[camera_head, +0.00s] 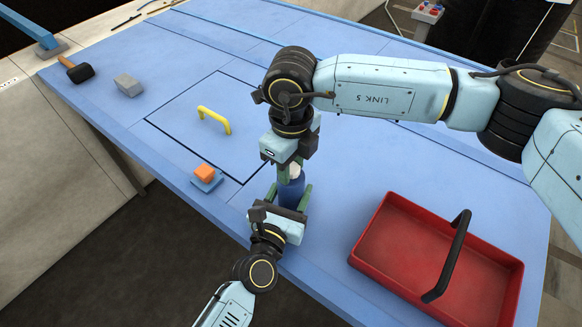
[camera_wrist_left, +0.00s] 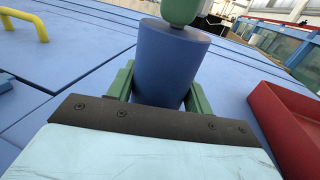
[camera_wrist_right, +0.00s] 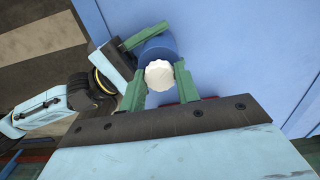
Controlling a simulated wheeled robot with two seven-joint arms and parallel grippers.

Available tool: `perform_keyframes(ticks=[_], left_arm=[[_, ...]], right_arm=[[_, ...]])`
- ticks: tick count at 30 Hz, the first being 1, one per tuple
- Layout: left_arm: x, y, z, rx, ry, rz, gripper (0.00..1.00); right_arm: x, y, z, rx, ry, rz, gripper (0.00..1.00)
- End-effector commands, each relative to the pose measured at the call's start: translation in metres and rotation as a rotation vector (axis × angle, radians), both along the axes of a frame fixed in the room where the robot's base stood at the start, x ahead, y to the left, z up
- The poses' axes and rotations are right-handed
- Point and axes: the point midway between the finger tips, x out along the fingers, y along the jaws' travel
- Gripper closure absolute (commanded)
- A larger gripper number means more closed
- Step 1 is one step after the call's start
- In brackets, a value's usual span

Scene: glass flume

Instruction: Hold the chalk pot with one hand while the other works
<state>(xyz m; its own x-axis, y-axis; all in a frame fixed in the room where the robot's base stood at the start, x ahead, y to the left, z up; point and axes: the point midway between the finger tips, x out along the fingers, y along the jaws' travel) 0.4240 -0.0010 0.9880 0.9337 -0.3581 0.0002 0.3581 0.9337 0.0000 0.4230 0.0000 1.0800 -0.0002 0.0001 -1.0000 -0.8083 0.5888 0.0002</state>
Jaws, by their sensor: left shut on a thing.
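The chalk pot (camera_head: 292,192) is a blue cylinder standing upright near the front edge of the blue table. My left gripper (camera_head: 288,198) is shut around its body from the front; the left wrist view shows the pot (camera_wrist_left: 170,65) between green fingers. A white scalloped cap (camera_wrist_right: 159,74) sits on top of the pot. My right gripper (camera_wrist_right: 160,82) is above, its green fingers either side of the cap and very close to it; I cannot tell whether they touch. In the head view the right gripper (camera_head: 290,168) hides most of the cap.
A red tray (camera_head: 365,262) with a black handle stands right of the pot. To the left are an orange block (camera_head: 204,172) on a blue base, a yellow handle (camera_head: 214,119), a grey block (camera_head: 128,85) and a black-headed mallet (camera_head: 79,72). The table's front edge is close.

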Motion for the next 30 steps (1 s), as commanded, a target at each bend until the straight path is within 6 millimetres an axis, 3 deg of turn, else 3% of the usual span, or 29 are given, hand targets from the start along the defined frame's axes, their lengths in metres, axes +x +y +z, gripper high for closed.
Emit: perform_keyframes(ticks=[5, 21, 30], left_arm=[[-0.0002, 0.0001, -0.0006, 0.0, 0.001, 0.0, 0.76], [-0.0002, 0.0001, -0.0006, 0.0, 0.001, 0.0, 0.76], [-0.0002, 0.0001, -0.0006, 0.0, 0.001, 0.0, 0.76]], right_arm=[[0.0003, -0.0001, 0.0003, -0.001, -0.001, 0.055, 0.81], [0.0008, 0.0001, 0.0005, 0.0, -0.001, 0.774, 0.81], [0.0009, 0.0, 0.0005, 0.0, -0.001, 0.878, 0.81]])
